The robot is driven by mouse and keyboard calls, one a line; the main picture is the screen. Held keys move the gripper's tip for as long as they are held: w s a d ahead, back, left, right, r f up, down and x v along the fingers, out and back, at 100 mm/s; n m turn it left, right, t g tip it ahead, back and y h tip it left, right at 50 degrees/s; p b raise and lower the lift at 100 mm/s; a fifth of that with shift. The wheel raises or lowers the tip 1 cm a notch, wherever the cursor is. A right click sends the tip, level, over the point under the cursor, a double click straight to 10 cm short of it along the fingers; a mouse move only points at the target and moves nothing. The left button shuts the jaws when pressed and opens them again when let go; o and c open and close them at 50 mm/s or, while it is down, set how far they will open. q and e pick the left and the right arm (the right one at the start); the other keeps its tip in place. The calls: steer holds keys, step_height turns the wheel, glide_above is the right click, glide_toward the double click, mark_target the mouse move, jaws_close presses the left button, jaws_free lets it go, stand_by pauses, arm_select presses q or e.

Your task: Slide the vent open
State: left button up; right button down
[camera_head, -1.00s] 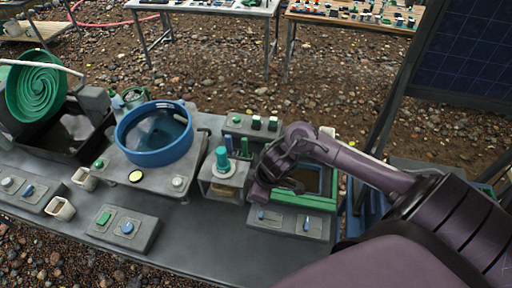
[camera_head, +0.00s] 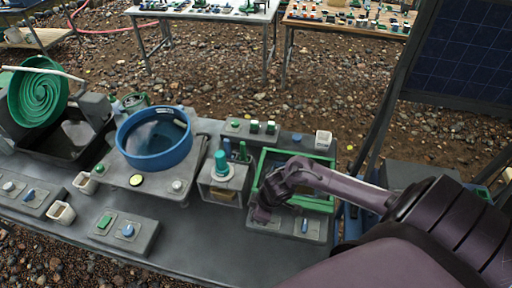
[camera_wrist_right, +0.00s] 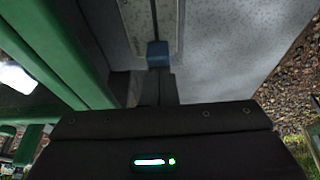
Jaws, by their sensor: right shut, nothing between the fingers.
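A grey control panel (camera_head: 287,228) stands in front of the green-framed box. A blue slider knob (camera_head: 304,226) shows on its right part. My right gripper (camera_head: 261,214) is low over the panel's left part and hides what is under it. In the right wrist view, a blue knob (camera_wrist_right: 158,52) sits on a pale slotted plate (camera_wrist_right: 150,20), just beyond the tips of my dark, shut fingers (camera_wrist_right: 156,88). I cannot tell whether they touch it. No label shows which part is the vent. My left gripper is not in view.
The green-framed box (camera_head: 319,160) is right behind the panel. A grey stand with a teal knob (camera_head: 221,162) is close on the left. A white cup (camera_head: 323,140) stands behind the box. A blue round basin (camera_head: 154,152) is further left. The front tabletop (camera_head: 195,235) is clear.

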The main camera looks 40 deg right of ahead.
mark_target(273, 223)
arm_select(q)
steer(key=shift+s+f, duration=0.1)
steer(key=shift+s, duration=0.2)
arm_select(e)
steer(key=shift+w, duration=0.1)
